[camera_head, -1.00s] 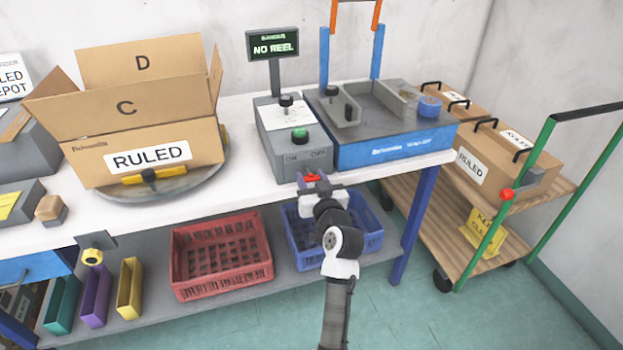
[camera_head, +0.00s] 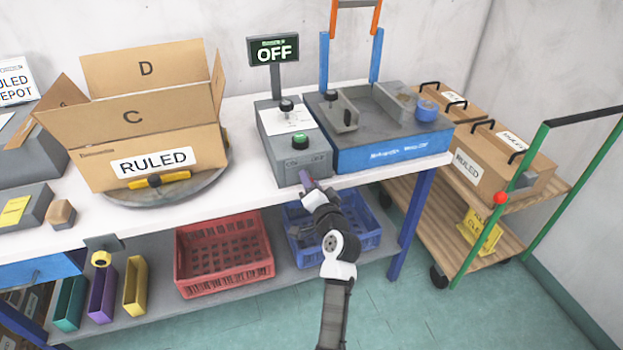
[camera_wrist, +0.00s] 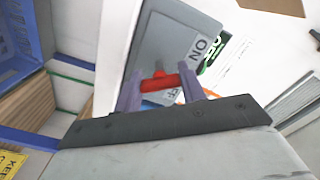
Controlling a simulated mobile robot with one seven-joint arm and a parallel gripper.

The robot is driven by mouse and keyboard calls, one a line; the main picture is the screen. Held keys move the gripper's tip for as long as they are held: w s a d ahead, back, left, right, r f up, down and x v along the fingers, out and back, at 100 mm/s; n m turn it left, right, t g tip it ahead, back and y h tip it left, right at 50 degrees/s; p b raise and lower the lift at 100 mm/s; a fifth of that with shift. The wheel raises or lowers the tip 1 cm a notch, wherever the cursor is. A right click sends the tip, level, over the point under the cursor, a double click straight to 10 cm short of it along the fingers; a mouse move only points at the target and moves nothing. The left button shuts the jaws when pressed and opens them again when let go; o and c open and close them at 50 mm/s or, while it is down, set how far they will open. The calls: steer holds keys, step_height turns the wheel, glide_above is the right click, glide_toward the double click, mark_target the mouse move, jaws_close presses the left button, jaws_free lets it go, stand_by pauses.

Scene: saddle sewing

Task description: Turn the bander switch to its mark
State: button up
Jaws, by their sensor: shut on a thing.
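The bander switch has a red handle (camera_wrist: 160,82) on a grey plate (camera_wrist: 172,45) in the wrist view. The plate carries an ON label (camera_wrist: 207,48) and a partly covered OFF label (camera_wrist: 170,95). My gripper (camera_wrist: 158,88) is shut on the red handle, one purple finger on each side. In the head view my gripper (camera_head: 306,182) is at the table's front edge, below the grey control box (camera_head: 290,163), and hides the handle. The bander's display (camera_head: 274,50) reads OFF. The blue and grey bander (camera_head: 385,155) stands right of the box.
A carton marked RULED (camera_head: 150,135) stands on a round turntable at left. A red crate (camera_head: 225,285) and a blue crate (camera_head: 362,243) sit on the shelf below. A cart (camera_head: 500,245) with boxes stands at right. The white tabletop between carton and box is clear.

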steer(key=m+p, duration=0.3)
steer(key=m, duration=0.3)
steer(key=shift+p, duration=0.3)
steer(key=shift+m, duration=0.3)
steer(key=o, duration=1)
steer(key=b+v, duration=0.3)
steer(key=v, duration=1.1)
steer(key=shift+b, duration=0.35)
